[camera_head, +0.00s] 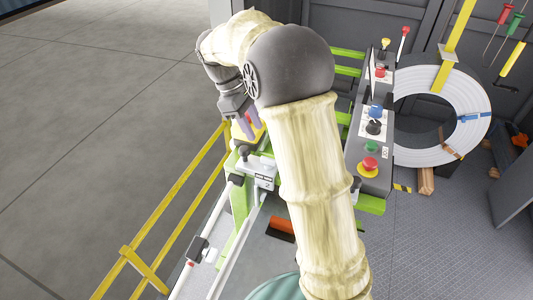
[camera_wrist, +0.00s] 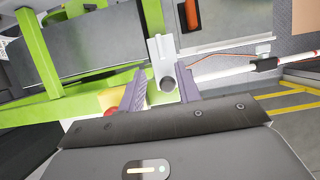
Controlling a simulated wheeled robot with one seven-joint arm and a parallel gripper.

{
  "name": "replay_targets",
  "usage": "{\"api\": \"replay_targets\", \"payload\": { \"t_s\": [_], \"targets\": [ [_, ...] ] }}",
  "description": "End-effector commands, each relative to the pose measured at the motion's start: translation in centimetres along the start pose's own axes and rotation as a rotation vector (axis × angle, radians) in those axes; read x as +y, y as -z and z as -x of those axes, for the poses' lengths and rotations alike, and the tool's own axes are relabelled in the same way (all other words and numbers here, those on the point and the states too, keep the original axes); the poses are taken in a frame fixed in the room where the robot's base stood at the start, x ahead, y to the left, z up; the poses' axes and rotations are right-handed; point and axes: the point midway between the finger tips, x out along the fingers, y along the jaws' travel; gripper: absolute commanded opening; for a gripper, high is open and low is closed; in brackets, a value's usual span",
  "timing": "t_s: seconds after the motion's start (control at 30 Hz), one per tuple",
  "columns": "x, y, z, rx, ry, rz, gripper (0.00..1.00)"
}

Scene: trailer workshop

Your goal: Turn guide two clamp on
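A grey guide clamp block (camera_head: 258,168) with a dark round knob sits on the green frame in the head view, with a small label plate on its front. In the head view my gripper (camera_head: 249,124) is partly hidden by my arm, just above the clamp.
A control panel (camera_head: 372,150) with red, blue and black knobs stands right of my arm. A yellow railing (camera_head: 170,205) runs along the left. A second dark block (camera_head: 198,249) sits on the white rail. A large white coil (camera_head: 440,150) stands at right. Floor at left is clear.

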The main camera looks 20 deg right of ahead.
Motion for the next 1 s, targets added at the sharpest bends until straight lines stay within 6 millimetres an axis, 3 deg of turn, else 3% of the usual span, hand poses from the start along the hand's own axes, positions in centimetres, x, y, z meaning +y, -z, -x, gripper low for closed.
{"api": "replay_targets", "payload": {
  "t_s": [0.53,0.7,0.93,1.0],
  "targets": [
    [-0.1,-0.1,-9.1,-0.003,0.003,-0.001,0.34],
    [-0.1,-0.1,-10.2,-0.001,0.001,-0.001,0.34],
    [0.0,-0.1,-10.2,0.000,0.000,-0.001,0.34],
    [0.0,-0.1,-10.2,0.000,0.000,-0.001,0.24]
  ]
}}
